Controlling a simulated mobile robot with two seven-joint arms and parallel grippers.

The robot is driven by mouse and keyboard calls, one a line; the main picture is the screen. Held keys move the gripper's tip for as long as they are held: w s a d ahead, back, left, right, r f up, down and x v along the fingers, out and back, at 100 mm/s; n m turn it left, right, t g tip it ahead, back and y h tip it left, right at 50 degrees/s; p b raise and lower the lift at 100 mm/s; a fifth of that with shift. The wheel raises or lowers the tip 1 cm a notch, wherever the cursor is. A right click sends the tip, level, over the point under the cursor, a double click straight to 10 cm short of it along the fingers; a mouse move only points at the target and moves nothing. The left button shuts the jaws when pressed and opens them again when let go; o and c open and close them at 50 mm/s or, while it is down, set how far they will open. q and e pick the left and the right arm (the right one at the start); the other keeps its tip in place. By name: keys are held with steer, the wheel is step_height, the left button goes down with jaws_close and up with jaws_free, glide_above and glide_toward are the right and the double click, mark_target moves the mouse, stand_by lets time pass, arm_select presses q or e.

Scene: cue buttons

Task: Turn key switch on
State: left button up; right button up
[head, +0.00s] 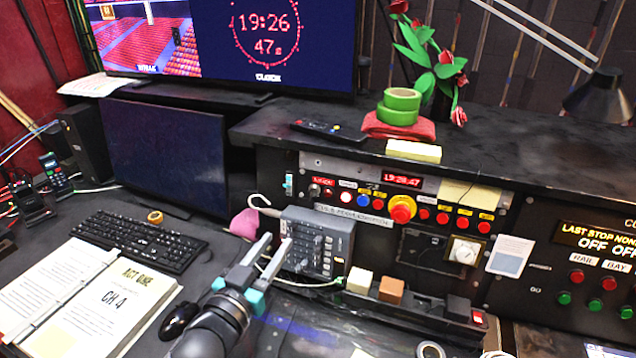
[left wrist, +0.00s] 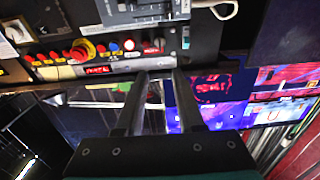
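The black control panel (head: 345,170) has a row of buttons and knobs under the shelf. A small dark round control (head: 314,190) at the row's left end, beside a red label, may be the key switch; it is too small to be sure or to tell its setting. The panel row also shows in the left wrist view, turned over, with a similar dark control (left wrist: 150,48). My left gripper (head: 277,240) is open and empty, below and left of that control, overlapping the grey box's left edge. Its fingers (left wrist: 160,75) also show in the left wrist view. My right gripper is not in view.
A grey box (head: 330,226) with several switches stands beside my left fingers, with a pink object (head: 244,224) and white cable behind. A large red knob (head: 402,208) sits right of the small control. A keyboard (head: 135,240) and open binder (head: 95,295) lie left.

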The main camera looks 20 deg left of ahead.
arm_select(q)
glide_toward(309, 196)
steer(key=w, duration=0.8)
steer(key=shift+w+a, duration=0.3)
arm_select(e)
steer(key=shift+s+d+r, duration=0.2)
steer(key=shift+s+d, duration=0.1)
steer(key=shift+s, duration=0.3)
arm_select(q)
jaws_close()
